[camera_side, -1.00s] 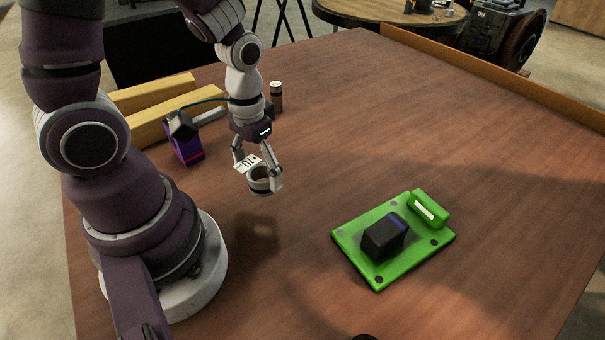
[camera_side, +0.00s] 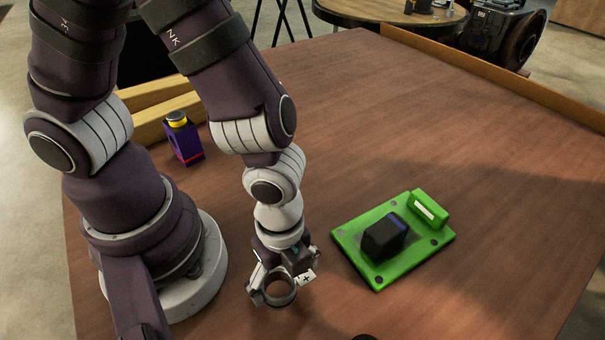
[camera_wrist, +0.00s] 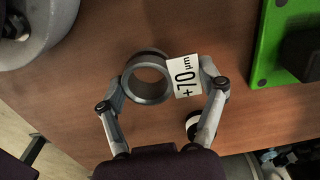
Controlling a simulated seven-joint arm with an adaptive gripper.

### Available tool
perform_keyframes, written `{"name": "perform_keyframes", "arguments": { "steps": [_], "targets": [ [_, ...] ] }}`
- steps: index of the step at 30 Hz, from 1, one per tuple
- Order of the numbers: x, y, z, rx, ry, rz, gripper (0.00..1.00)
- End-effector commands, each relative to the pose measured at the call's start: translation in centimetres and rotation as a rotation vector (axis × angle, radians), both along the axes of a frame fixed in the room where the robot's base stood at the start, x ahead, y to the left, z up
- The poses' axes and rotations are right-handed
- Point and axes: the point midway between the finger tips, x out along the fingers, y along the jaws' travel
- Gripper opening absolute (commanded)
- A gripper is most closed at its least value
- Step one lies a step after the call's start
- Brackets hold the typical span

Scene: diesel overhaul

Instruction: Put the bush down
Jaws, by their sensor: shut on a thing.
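The bush (camera_side: 283,301) is a short dark grey metal ring with an open bore. My gripper (camera_side: 281,282) is shut on it, with one finger on each side. In the wrist view the bush (camera_wrist: 149,97) sits between my fingertips (camera_wrist: 165,82), its bore facing the camera. A white tag reading "+70 µm" (camera_wrist: 184,76) is at its right side, partly by the right finger. The bush is over the bare wooden table near its front. I cannot tell whether its underside touches the wood.
A green plate (camera_side: 352,252) with a black block (camera_side: 383,238) lies to the right of my gripper. A purple box with a yellow top (camera_side: 184,142) and wooden beams (camera_side: 150,130) stand behind. A small black-and-white round thing (camera_wrist: 193,124) shows beside my right finger. The table (camera_side: 430,110) beyond the plate is clear.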

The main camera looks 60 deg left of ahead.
Motion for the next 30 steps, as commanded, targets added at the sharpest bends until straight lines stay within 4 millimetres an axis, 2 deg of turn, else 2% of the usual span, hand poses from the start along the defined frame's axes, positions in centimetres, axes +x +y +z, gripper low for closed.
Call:
{"name": "perform_keyframes", "arguments": {
  "steps": [4,15,16,21,30],
  "targets": [
    [0.0,0.0,-1.9,0.002,0.002,0.002,0.34],
    [0.0,0.0,-2.4,0.000,-0.001,0.003,0.34],
    [0.0,0.0,-2.4,-0.001,-0.001,0.003,0.73],
    [0.0,0.0,-2.3,-0.001,-0.001,0.003,0.96],
    [0.0,0.0,-2.3,-0.001,-0.001,0.003,0.97]
  ]
}}
